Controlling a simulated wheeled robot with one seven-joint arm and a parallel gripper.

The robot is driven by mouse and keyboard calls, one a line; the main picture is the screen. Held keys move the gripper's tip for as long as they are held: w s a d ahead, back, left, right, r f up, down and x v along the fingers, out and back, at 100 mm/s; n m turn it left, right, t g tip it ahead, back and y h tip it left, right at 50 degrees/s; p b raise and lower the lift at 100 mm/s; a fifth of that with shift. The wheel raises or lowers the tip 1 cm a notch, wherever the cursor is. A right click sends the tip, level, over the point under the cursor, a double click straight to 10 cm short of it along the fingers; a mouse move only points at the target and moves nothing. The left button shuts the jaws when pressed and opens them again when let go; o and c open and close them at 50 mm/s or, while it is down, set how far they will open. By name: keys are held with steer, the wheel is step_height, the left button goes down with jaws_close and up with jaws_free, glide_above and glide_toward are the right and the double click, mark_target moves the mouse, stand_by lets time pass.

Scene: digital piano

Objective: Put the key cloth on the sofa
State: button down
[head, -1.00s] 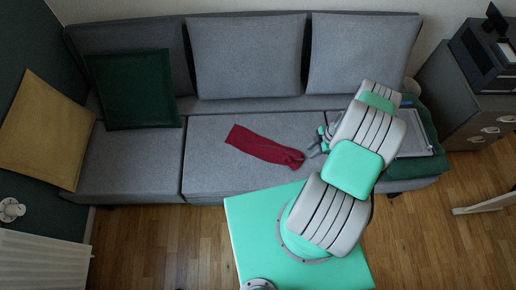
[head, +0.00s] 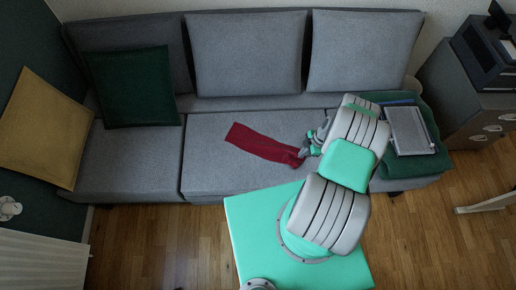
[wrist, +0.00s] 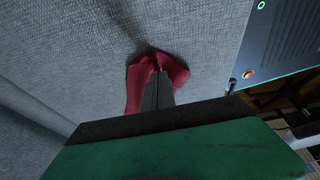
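The key cloth (head: 262,144), a long dark red strip, lies slantwise on the middle seat of the grey sofa (head: 215,175). My gripper (head: 306,151) is at the cloth's right end, low over the seat. In the wrist view, my gripper's dark fingers (wrist: 158,88) are close together, and the red cloth (wrist: 136,84) bunches up on both sides of their tips. The fingers look shut on the cloth's end. Most of the cloth is out of sight in the wrist view.
A grey laptop-like device (head: 408,130) lies on a green folded cloth or cushion (head: 425,163) at the sofa's right end. A dark green cushion (head: 133,88) and a mustard cushion (head: 42,133) are at the left. The left seat is mostly clear.

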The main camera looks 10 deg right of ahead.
step_height(320, 180, down, 3)
steer(key=shift+r+b, duration=0.2)
steer(key=shift+b, duration=0.95)
steer(key=shift+r, duration=0.1)
steer(key=shift+r, duration=0.1)
step_height(320, 180, up, 9)
steer(key=p, duration=0.6)
